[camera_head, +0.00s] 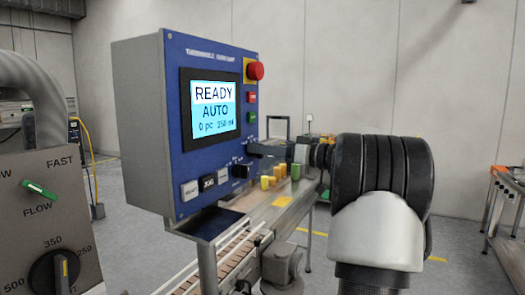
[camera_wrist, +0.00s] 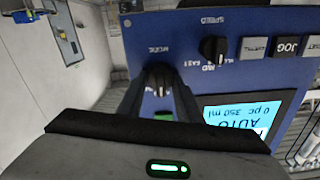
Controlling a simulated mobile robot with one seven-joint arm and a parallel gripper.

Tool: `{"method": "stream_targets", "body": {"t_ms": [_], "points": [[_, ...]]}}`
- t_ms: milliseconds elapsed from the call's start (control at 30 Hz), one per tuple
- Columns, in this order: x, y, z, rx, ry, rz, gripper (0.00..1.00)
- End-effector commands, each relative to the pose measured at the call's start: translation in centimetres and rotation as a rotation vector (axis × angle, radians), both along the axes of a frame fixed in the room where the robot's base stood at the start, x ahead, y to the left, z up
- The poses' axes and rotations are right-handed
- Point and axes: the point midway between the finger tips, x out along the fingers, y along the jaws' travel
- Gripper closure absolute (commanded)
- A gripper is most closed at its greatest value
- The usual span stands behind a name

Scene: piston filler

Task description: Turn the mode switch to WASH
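The mode switch is a black knob (camera_wrist: 160,78) on the blue panel, under the label MODE, in the wrist view, where the panel appears upside down. The two dark fingers of my gripper (camera_wrist: 160,92) stand on either side of the knob. Whether they press on it or leave a small gap is not clear. Position labels around the knob are mostly hidden by the fingers. In the head view my gripper (camera_head: 268,150) reaches the panel from the right and hides the mode knob. The display (camera_head: 213,110) reads READY, AUTO.
A speed knob (camera_wrist: 212,48) sits close beside the mode knob, with push buttons, including JOG (camera_wrist: 286,46), further along. A red emergency stop (camera_head: 255,70) is at the panel's upper right.

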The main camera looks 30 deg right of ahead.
Motion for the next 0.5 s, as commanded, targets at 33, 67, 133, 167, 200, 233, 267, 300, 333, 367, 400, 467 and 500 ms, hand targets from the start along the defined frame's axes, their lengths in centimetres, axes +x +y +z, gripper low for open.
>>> {"method": "stream_targets", "body": {"t_ms": [33,67,133,167,200,233,267,300,333,367,400,467,500], "points": [[-0.01,-0.01,0.00,0.000,0.000,0.000,0.81],[-0.01,-0.01,0.01,0.000,0.000,0.000,0.86],[-0.02,-0.01,0.00,0.000,0.000,0.000,0.90],[-0.02,-0.01,0.00,0.001,0.001,0.000,0.90],[-0.02,-0.01,-0.01,0.002,0.001,0.000,0.90],[-0.02,-0.01,-0.01,0.003,0.002,0.000,0.90],[-0.01,-0.01,-0.02,0.007,0.004,0.000,0.90],[-0.03,-0.02,-0.04,0.013,0.008,0.000,0.90],[-0.02,-0.02,-0.05,0.018,0.011,0.000,0.90],[-0.02,-0.02,-0.06,0.024,0.014,0.000,0.90],[-0.02,-0.03,-0.08,0.035,0.022,0.000,0.90],[-0.01,-0.03,-0.13,0.056,0.034,0.000,0.90],[0.00,-0.04,-0.14,0.075,0.045,0.000,0.90]]}}
